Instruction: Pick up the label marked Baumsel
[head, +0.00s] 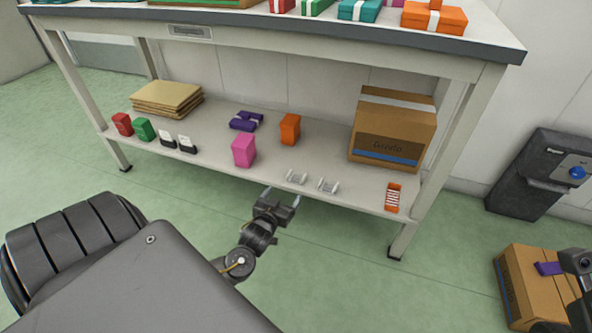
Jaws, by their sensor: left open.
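No label that I can read as Baumsel shows in the head view; the print on the small items is too small to tell. Two small black-and-white items (177,144) stand at the left front of the lower shelf (215,160). Two small pale racks or holders (312,182) stand near its front edge, right of the middle. A small orange holder with white strips (394,197) is farther right. My left gripper (281,196) is open and empty, just in front of the shelf edge below the pale holders. My right gripper's jaws are not visible.
On the shelf are red (123,124), green (144,129), pink (244,150) and orange (290,129) boxes, purple items (246,121), stacked brown packets (167,98) and a carton (394,128). The tabletop edge (340,36) overhangs the shelf. Another carton (532,290) is on the floor.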

